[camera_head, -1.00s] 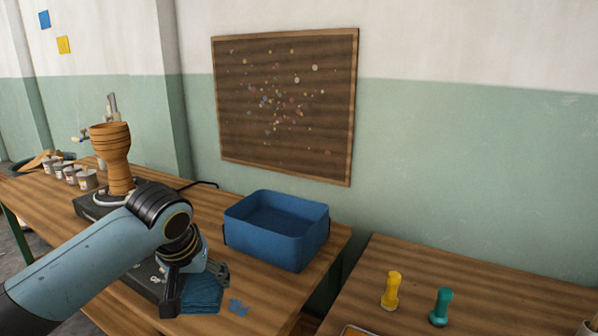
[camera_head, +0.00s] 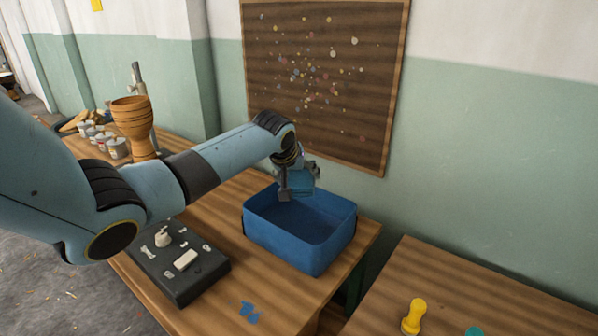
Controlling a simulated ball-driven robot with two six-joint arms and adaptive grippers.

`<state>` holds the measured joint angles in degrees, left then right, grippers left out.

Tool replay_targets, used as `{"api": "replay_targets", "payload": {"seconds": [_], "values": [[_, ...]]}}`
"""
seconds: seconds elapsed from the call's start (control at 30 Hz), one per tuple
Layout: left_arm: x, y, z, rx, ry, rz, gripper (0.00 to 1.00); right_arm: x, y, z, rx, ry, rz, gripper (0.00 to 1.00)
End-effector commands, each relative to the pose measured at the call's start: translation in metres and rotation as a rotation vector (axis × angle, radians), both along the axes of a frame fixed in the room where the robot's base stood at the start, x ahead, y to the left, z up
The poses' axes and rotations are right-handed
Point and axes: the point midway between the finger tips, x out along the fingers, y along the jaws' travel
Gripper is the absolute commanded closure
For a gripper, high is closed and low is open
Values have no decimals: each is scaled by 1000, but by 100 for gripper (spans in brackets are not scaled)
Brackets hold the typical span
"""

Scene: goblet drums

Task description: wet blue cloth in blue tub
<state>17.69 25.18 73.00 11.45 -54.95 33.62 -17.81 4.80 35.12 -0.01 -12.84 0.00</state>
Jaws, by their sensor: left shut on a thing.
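The blue tub (camera_head: 298,241) stands open on the wooden bench beneath the brown board. My left gripper (camera_head: 298,181) is over the back-left part of the tub's opening. It is shut on the blue cloth (camera_head: 301,184), a small part of which shows between and behind the fingers. The gripper and tub wall hide the rest, and I cannot tell whether the cloth touches the tub. My right gripper is not in view.
A black box (camera_head: 188,262) with small fittings sits left of the tub. Blue bits (camera_head: 249,312) lie in front of it. A wooden goblet drum (camera_head: 135,125) and several cans (camera_head: 105,140) stand farther back. A yellow handled object (camera_head: 413,316) is on the right bench.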

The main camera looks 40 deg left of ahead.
Motion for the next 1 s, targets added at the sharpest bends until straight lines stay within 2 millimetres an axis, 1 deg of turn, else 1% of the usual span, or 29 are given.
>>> {"api": "replay_targets", "payload": {"seconds": [0.03, 0.17, 0.33, 0.47, 0.73, 1.0], "values": [[0, 0, -7, 0, 0, 0, 52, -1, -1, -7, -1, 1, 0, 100], [0, 0, -19, 1, 2, 0, 52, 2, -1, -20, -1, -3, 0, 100], [-1, 0, -37, 0, 2, 0, 52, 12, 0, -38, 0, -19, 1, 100], [-1, 0, -50, 0, 3, -1, 52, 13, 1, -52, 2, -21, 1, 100], [-1, -1, -77, -1, 2, 0, 52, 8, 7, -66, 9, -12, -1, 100], [0, -1, -107, -1, 1, 0, 52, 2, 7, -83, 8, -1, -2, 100]]}}
